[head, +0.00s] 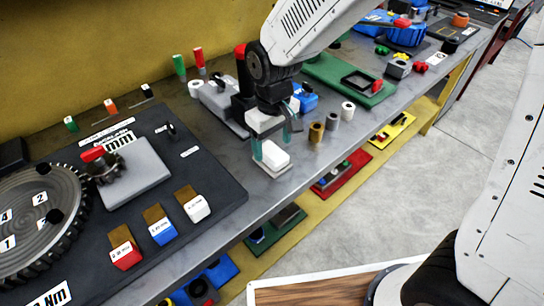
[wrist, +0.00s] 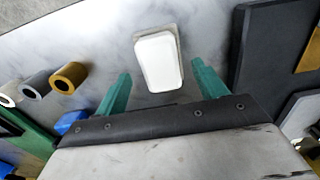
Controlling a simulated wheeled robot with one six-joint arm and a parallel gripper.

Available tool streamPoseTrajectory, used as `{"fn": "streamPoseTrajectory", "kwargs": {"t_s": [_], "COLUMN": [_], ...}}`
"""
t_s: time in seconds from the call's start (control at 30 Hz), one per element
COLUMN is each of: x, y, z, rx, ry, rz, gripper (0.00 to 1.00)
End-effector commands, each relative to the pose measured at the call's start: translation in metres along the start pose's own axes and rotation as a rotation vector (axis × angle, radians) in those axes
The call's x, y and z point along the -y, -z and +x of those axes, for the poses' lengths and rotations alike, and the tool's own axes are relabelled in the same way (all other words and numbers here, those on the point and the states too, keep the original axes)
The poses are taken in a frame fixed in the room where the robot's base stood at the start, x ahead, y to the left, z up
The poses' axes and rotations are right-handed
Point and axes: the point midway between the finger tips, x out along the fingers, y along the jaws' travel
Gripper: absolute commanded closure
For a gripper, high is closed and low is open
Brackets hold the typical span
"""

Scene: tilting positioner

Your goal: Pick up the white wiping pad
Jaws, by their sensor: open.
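The white wiping pad (head: 273,156) lies on the grey metal bench, close to its front edge. In the wrist view the pad (wrist: 158,60) is a rounded white block on a slightly larger pale base. My gripper (head: 277,148) is above the pad, pointing down. In the wrist view my gripper (wrist: 160,85) is open, with one teal finger to the left of the pad and one to the right. The fingers appear apart from the pad. Its lower end shows between and beyond the fingertips.
A dark board (head: 222,190) with a gear and red, blue and white blocks lies to the left. Brass (head: 316,132), grey (head: 333,121) and white (head: 348,110) cylinders stand to the right. A green board (head: 325,72) lies behind them. The bench's front edge is near the pad.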

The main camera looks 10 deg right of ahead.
Motion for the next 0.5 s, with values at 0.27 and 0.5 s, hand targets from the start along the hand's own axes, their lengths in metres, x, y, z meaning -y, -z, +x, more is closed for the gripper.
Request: {"fn": "streamPoseTrajectory", "kwargs": {"t_s": [0.27, 0.5], "x": [0.000, 0.000], "y": [0.002, 0.002], "z": [0.035, 0.036], "rx": [0.001, 0.000], "ry": [0.000, 0.000], "rz": [0.001, 0.001], "gripper": [0.29, 0.29]}}
